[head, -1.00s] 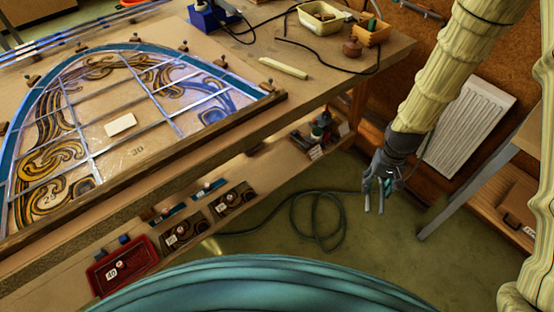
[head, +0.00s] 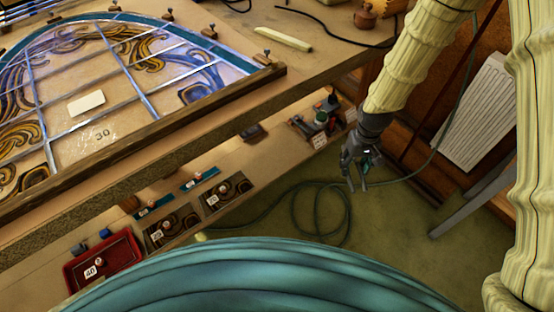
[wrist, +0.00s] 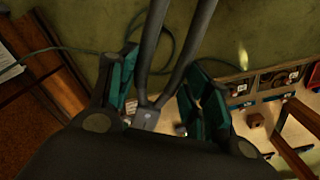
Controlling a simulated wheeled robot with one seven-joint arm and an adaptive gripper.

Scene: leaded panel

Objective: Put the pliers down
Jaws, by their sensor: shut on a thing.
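My gripper (head: 357,180) hangs in the air over the green floor, to the right of the workbench and its lower shelf, pointing down. In the wrist view the pliers (wrist: 166,50) sit between the teal finger pads, their two long grey arms reaching away from the gripper. My gripper is shut on the pliers. In the head view they are small and hard to tell from the fingers.
The workbench (head: 335,63) carries the leaded panel (head: 125,75) behind a wooden edge strip. The lower shelf (head: 262,172) holds a red tray (head: 104,265), glass pieces and small bottles (head: 322,118). A coiled hose (head: 318,205) lies on the floor. A white radiator (head: 474,112) stands at right.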

